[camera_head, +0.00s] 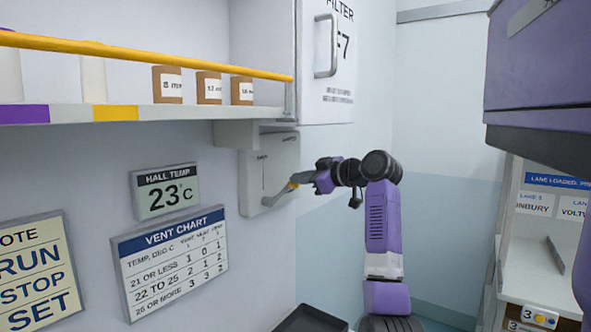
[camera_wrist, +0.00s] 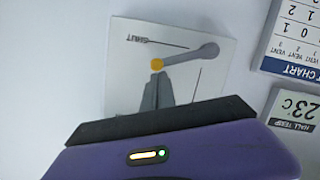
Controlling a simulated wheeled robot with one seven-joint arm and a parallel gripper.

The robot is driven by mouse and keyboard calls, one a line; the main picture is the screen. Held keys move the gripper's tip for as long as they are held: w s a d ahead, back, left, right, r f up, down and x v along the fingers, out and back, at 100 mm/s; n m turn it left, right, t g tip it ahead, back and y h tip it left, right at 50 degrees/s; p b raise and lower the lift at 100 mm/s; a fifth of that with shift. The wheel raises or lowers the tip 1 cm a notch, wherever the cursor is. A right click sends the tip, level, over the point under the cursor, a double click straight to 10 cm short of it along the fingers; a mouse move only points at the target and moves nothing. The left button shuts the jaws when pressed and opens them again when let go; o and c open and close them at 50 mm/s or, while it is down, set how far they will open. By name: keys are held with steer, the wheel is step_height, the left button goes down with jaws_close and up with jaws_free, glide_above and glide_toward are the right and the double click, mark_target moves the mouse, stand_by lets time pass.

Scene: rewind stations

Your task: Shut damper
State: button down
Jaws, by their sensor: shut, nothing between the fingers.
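The damper is a pale plate (camera_head: 252,180) on the wall under the shelf, seen upside down in the wrist view (camera_wrist: 125,50). Its grey lever (camera_wrist: 185,58) runs from a round hub to a yellow tip (camera_wrist: 157,64); the lever also shows in the head view (camera_head: 275,198). The plate has a line marked SHUT and a second line. The lever lies between these lines, nearer the SHUT line. My gripper (camera_wrist: 157,80) is shut and empty, its fingertips right at the yellow tip; I cannot tell whether they touch. In the head view my gripper (camera_head: 298,181) partly hides that tip.
A white filter cabinet (camera_head: 345,55) with a handle hangs above. A shelf (camera_head: 165,111) with small boxes and a yellow rail is at upper left. A HALL TEMP display (camera_head: 165,191) reads 23 °C above a VENT CHART (camera_head: 172,258). A dark tray (camera_head: 310,320) is below.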

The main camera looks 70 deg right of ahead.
mark_target(299, 186)
steer(key=f+m, duration=0.1)
steer(key=d+f+m+y, duration=0.1)
steer(key=m, duration=0.1)
steer(key=shift+s+d+f, duration=0.15)
steer(key=shift+d+f, duration=0.3)
steer(key=shift+f, duration=0.4)
steer(key=shift+s+f, duration=0.1)
steer(key=shift+f, duration=0.05)
